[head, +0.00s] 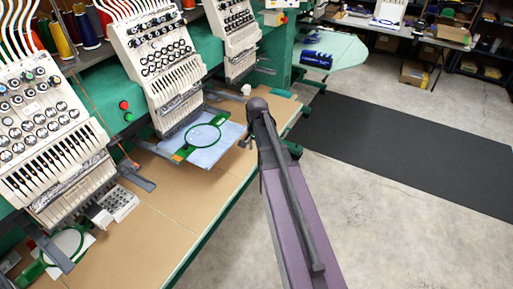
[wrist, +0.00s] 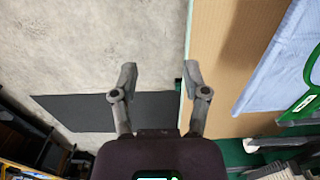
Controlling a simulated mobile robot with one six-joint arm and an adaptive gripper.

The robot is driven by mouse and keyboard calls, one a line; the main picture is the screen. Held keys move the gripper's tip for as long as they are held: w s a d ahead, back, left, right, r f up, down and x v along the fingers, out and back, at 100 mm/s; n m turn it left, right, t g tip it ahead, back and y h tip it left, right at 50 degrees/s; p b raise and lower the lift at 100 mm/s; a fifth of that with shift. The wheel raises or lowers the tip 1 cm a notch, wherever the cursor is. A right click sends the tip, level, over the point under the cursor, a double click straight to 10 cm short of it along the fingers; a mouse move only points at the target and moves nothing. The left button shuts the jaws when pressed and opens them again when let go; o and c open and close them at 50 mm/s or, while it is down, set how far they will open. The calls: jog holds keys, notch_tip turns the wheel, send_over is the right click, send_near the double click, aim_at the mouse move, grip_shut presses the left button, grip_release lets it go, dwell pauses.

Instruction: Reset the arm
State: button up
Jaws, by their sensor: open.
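My gripper (wrist: 160,78) shows in the wrist view with its two grey fingers spread wide apart. Nothing is between the fingers. Below them are the concrete floor and the edge of the tan table. In the head view my purple arm reaches up from the bottom middle to the table's right edge, beside the blue cloth. My gripper cannot be clearly made out there.
A green embroidery machine with white heads (head: 150,60) stands over the tan table (head: 150,225). A blue cloth with a green hoop (head: 203,136) lies on it. A black mat (head: 400,140) covers the floor at right. Open floor (head: 410,240) lies to the right.

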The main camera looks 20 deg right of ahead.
jog(key=s+a+f+n+b, duration=0.1)
jog(key=s+a+n, duration=1)
jog(key=a, duration=0.5)
jog(key=shift+s, duration=1.05)
jog(key=shift+f, duration=0.1)
grip_shut()
